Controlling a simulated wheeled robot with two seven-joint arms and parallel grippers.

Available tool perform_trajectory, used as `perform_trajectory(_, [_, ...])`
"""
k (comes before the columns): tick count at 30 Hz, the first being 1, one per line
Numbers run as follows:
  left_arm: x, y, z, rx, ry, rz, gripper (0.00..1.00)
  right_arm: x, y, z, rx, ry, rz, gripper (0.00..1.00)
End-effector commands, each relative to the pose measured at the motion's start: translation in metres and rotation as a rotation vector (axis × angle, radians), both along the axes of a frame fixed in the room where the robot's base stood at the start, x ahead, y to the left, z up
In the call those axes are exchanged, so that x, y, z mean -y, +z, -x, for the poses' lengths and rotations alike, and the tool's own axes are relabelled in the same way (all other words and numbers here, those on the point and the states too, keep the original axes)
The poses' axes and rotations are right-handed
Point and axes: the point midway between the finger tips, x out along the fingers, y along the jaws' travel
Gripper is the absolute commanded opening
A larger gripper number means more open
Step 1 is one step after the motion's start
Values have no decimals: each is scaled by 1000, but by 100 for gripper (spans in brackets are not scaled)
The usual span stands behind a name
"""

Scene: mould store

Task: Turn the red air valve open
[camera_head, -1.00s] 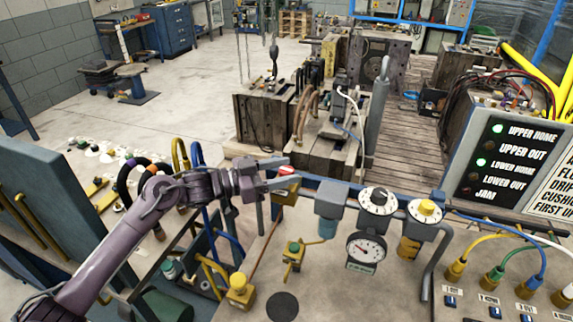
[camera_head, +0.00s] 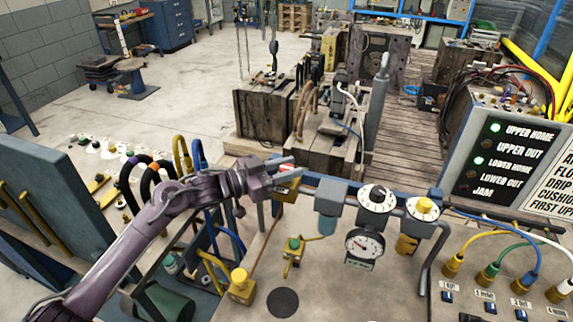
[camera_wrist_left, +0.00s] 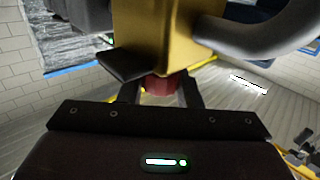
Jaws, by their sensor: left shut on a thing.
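The red air valve knob (camera_wrist_left: 160,84) sits against a yellow-brass valve body (camera_wrist_left: 158,35) in the left wrist view. My left gripper (camera_wrist_left: 160,92) has one dark finger on each side of the knob and is shut on it. In the head view, the left gripper (camera_head: 290,166) reaches in from the left to the brass valve body (camera_head: 286,190) at the left end of the air line. A little red shows beside the fingers; they hide most of the knob. My right gripper is not in view.
Right of the valve stand a grey filter unit (camera_head: 326,206), a pressure gauge (camera_head: 364,244), a black-and-white dial (camera_head: 377,198) and a yellow knob (camera_head: 424,205). Below are a green-knobbed fitting (camera_head: 293,245) and a yellow-knobbed block (camera_head: 239,285). Hoses (camera_head: 196,160) rise behind my left arm.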

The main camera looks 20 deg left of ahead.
Motion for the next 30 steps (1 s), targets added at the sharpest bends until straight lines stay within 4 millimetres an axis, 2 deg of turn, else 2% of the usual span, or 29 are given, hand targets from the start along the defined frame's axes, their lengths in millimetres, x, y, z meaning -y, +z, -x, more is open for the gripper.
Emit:
perform_trajectory(2, [1, 2, 1, -2, 29, 2, 8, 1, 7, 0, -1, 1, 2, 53])
perform_trajectory(11, [-1, 1, 0, 0, 46, 2, 8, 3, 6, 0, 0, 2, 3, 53])
perform_trajectory(12, [-1, 1, 0, 0, 46, 2, 34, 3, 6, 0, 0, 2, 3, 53])
perform_trajectory(16, [-1, 1, 0, -1, 46, 1, 51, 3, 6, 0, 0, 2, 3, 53])
perform_trajectory(25, [-2, 0, 1, -2, 45, 1, 51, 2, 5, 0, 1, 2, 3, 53])
perform_trajectory(30, [-15, -4, 14, -3, 46, -1, 51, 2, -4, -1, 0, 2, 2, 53])
